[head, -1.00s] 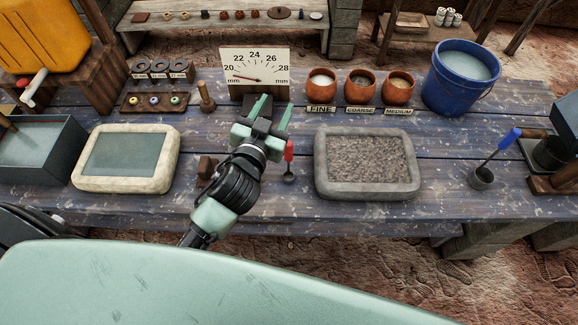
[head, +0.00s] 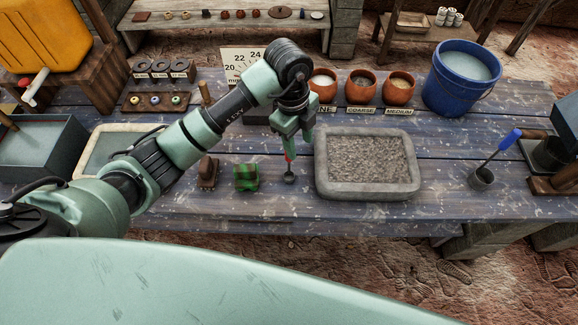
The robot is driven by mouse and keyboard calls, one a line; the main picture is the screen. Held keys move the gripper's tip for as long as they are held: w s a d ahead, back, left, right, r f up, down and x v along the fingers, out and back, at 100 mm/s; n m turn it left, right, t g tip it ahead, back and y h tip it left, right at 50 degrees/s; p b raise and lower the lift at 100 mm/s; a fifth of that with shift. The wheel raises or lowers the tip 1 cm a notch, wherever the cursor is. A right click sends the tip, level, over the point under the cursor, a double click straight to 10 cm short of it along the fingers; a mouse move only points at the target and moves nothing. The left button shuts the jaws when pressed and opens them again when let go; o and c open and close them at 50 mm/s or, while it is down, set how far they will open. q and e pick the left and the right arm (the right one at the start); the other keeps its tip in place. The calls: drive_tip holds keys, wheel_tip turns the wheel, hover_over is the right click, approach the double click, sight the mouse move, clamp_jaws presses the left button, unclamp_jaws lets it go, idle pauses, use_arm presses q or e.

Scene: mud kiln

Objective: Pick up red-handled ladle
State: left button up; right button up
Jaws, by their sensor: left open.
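The red-handled ladle (head: 290,176) is on the blue plank table, left of the stone tray. Its small dark bowl shows low down, and a bit of red handle shows above it. My left gripper (head: 287,150) points down right over the ladle, with its fingers apart around or just in front of the red handle. I cannot tell whether the fingers touch it. The gripper hides the upper handle. My right gripper is not in view.
A stone tray of gravel (head: 368,163) stands close on the right. A green patterned block (head: 246,177) and a brown block (head: 208,172) lie to the left. Clay pots (head: 361,84) and a blue bucket (head: 462,78) stand behind. A blue-handled ladle (head: 482,177) is at the right.

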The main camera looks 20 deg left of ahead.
use_arm(q)
drive_tip(key=shift+w+a+r+n+y, duration=0.1)
drive_tip(key=shift+a+n+y, duration=0.15)
drive_tip(key=shift+a, duration=0.3)
drive_tip(key=shift+w+a+r+n+y, duration=0.15)
drive_tip(key=shift+a+y, duration=0.2)
drive_tip(key=shift+a, duration=0.2)
drive_tip(key=shift+s+a+f, duration=0.15)
drive_tip(key=shift+a+f, duration=0.05)
drive_tip(key=shift+a, duration=0.1)
drive_tip(key=shift+f+p, duration=0.45)
drive_tip(key=shift+f, duration=0.45)
drive_tip(key=p, duration=0.2)
hover_over(289, 163)
wheel_tip(289, 163, down, 5)
drive_tip(key=shift+d+f, duration=0.15)
drive_tip(key=shift+f, duration=0.15)
clamp_jaws()
